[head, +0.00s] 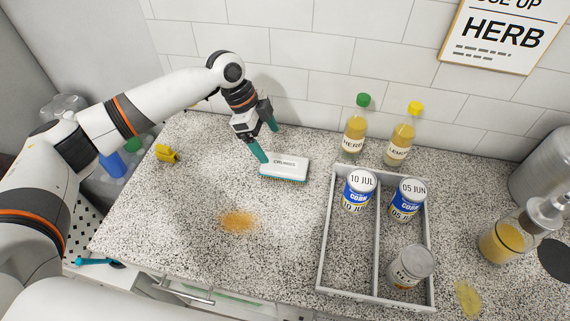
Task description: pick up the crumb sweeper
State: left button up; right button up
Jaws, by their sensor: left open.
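The crumb sweeper (289,167) is a small white block with dark lettering and an orange and teal lower edge. It lies on the speckled counter, left of the grey divided tray. My left gripper (266,142) is open, with two teal fingers pointing down. One finger is beside the sweeper's left end and the other is behind it, toward the wall. I cannot tell whether a finger touches it. Nothing is between the fingers that I can make out. My right gripper is not in view.
The grey divided tray (323,247) holds several cans. Two bottles, green-capped (355,132) and yellow-capped (401,138), stand behind it near the tiled wall. An orange crumb patch (239,221) lies in front of the sweeper. The counter's left middle is mostly clear.

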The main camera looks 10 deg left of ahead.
aim_at(284, 163)
pick_arm(q)
jog(key=p+x, duration=0.1)
jog(key=x, duration=0.3)
jog(key=shift+d+f, duration=0.2)
jog(key=shift+f, duration=0.05)
jog(key=p+x, duration=0.1)
jog(key=x, duration=0.1)
jog(key=p+x, duration=0.1)
jog(key=x, duration=0.2)
jog(key=shift+w+d+r, duration=0.1)
jog(key=shift+d, duration=0.15)
jog(key=c, duration=1.2)
notch_tip(284, 163, up, 10)
jog(key=shift+f+b, duration=0.1)
jog(key=shift+b, duration=1.05)
